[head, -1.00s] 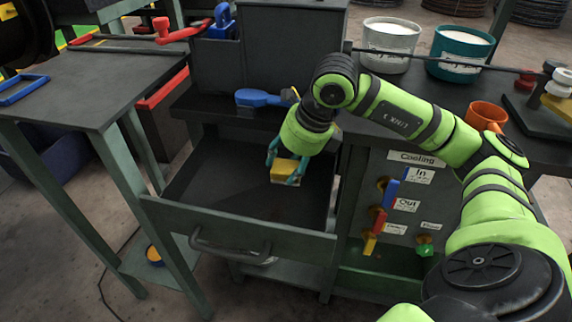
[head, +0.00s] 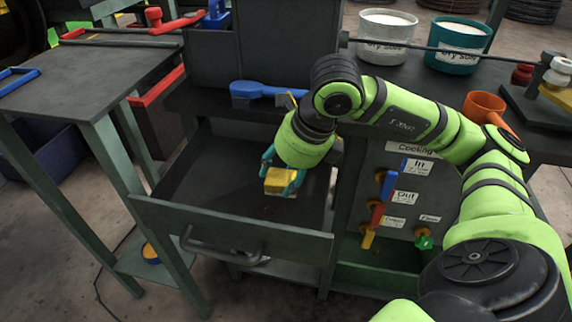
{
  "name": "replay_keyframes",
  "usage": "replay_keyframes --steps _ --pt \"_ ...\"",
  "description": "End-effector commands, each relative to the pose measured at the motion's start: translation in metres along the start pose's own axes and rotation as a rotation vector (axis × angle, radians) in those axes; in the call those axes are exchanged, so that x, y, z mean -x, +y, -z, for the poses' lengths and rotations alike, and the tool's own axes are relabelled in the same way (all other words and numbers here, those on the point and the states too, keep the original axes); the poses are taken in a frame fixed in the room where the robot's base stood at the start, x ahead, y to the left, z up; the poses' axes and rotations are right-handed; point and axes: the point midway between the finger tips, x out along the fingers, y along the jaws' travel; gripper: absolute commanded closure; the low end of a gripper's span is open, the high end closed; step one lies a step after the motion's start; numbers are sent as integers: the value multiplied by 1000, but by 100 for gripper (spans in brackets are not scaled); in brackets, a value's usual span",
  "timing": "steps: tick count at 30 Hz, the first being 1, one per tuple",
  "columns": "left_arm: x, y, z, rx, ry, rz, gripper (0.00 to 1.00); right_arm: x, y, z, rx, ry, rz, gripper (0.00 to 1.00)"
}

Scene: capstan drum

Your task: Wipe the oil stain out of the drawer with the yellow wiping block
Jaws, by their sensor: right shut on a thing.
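The yellow wiping block (head: 278,182) is inside the open drawer (head: 228,224), toward its right side. My right gripper (head: 282,178) points down into the drawer, its teal fingers shut on the block from both sides. The block is tilted a little; I cannot tell whether it touches the drawer floor. A faint brownish patch, perhaps the oil stain (head: 270,209), shows on the dark floor just in front of the block. The gripper and arm hide part of the drawer's right back. My left gripper is not in view.
A blue-handled brush (head: 262,91) lies on the ledge behind the drawer. Right of the drawer is a panel with coloured valve handles (head: 388,186). Two buckets (head: 387,36) and an orange mug (head: 484,107) stand on the bench. The drawer's left part is clear.

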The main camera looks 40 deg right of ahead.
Motion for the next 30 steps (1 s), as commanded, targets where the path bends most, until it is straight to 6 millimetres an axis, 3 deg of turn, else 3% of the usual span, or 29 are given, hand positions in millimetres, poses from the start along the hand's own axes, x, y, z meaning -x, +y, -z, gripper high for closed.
replay_keyframes --steps 2,22,30 --pt "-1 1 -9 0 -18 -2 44 -4 10 8 6 21 -8 74" --pt "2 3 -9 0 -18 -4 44 4 48 22 7 20 -7 74" --pt "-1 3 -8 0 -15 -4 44 7 50 22 3 16 -4 74"
